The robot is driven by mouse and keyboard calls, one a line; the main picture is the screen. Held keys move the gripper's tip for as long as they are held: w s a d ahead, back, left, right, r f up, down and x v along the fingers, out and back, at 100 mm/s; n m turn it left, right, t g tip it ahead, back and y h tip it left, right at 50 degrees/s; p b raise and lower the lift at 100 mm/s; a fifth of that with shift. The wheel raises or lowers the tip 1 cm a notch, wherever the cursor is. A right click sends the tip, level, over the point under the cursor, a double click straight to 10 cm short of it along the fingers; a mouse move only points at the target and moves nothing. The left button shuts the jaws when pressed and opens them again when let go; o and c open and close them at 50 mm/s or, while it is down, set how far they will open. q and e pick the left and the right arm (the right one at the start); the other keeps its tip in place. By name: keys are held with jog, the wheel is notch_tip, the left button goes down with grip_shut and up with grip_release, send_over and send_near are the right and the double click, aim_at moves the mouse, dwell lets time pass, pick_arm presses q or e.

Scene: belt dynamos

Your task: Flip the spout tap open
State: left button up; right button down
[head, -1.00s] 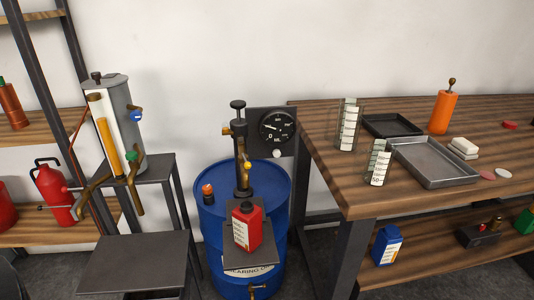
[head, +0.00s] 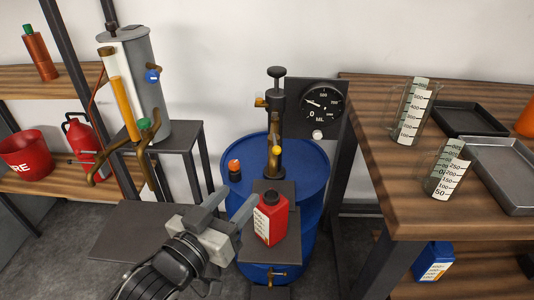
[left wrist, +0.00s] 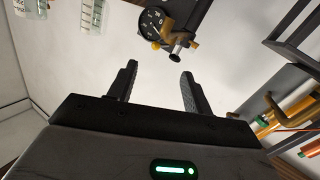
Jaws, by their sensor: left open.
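The dark hand pump (head: 276,115) stands on the blue drum (head: 308,165), with a brass spout and a small yellow knob (head: 278,150) on its front. I cannot tell for sure which part is the spout tap or how it is set. A red bottle (head: 270,218) stands on a dark plate below the pump. My left gripper (head: 236,203) is open and empty, just left of the bottle and below the pump, apart from the knob. In the left wrist view the pump (left wrist: 188,22) and its yellow knob (left wrist: 194,43) are beyond the open fingers. My right gripper is not seen.
A dial gauge (head: 322,102) is mounted right of the pump. An orange-capped fitting (head: 234,168) stands on the drum. A grey tank (head: 140,75) with brass pipes is at left. The wooden bench (head: 420,215) with measuring beakers (head: 410,110) is at right.

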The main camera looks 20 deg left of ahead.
aim_at(274, 150)
pick_arm(q)
jog(key=w, duration=0.5)
jog(key=w+d, duration=0.1)
jog(key=w, duration=0.4)
jog(key=w+d+r+p, duration=0.1)
jog(key=w, duration=0.4)
jog(key=shift+w+d, duration=0.25)
jog(key=shift+w, duration=0.05)
